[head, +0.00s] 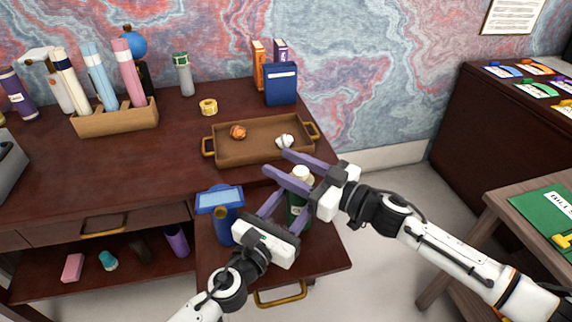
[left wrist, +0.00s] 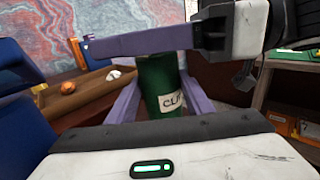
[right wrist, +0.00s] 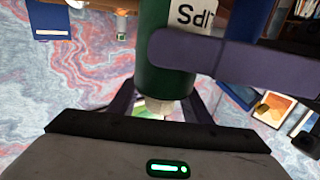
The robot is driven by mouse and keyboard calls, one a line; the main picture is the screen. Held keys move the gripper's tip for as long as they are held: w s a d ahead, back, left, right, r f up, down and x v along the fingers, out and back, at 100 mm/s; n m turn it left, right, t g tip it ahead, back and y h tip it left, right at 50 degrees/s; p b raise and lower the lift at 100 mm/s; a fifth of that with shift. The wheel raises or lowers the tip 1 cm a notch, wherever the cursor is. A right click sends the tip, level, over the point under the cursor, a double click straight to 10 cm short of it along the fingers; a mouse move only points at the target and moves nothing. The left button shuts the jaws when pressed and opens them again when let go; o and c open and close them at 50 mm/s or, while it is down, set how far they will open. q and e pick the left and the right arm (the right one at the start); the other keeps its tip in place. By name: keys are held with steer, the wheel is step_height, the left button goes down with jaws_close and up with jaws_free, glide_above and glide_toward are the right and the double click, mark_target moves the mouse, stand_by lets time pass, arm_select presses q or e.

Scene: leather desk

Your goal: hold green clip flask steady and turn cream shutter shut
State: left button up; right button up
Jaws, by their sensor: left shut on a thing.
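The green clip flask (head: 298,212) stands upright at the front right of the desk. The left wrist view shows its label and green body (left wrist: 160,78). My left gripper (head: 283,207) is shut on the flask's body, one finger on each side. The cream shutter (head: 302,174) is the flask's top; it also shows in the right wrist view (right wrist: 163,106). My right gripper (head: 278,163) is open, with its fingers on either side of the shutter. I cannot tell whether either finger touches it. The right fingers hide part of the flask's upper end.
A blue container (head: 226,224) stands close to the left of the flask. Behind is a tan tray (head: 262,150) with an orange and a white object. A bottle rack (head: 116,120) and a yellow tape roll (head: 208,107) are farther left.

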steer(key=c, duration=1)
steer(key=shift+m+t, duration=0.3)
steer(key=shift+t, duration=0.1)
steer(key=m+t+h, duration=0.2)
steer(key=t+h, duration=0.1)
steer(key=w+m+t+h, duration=0.1)
steer(key=shift+d+r+m+h, duration=0.1)
steer(key=shift+d+m+h, duration=0.2)
steer(key=shift+m, duration=0.1)
steer(key=shift+w+d+r+m+t+h, duration=0.1)
steer(key=shift+d+m+t+h, duration=0.1)
steer(key=shift+m+t+h, duration=0.5)
steer(key=shift+d+h, duration=0.2)
steer(key=shift+h, duration=0.2)
steer(key=o, duration=1)
steer(key=shift+d, duration=0.1)
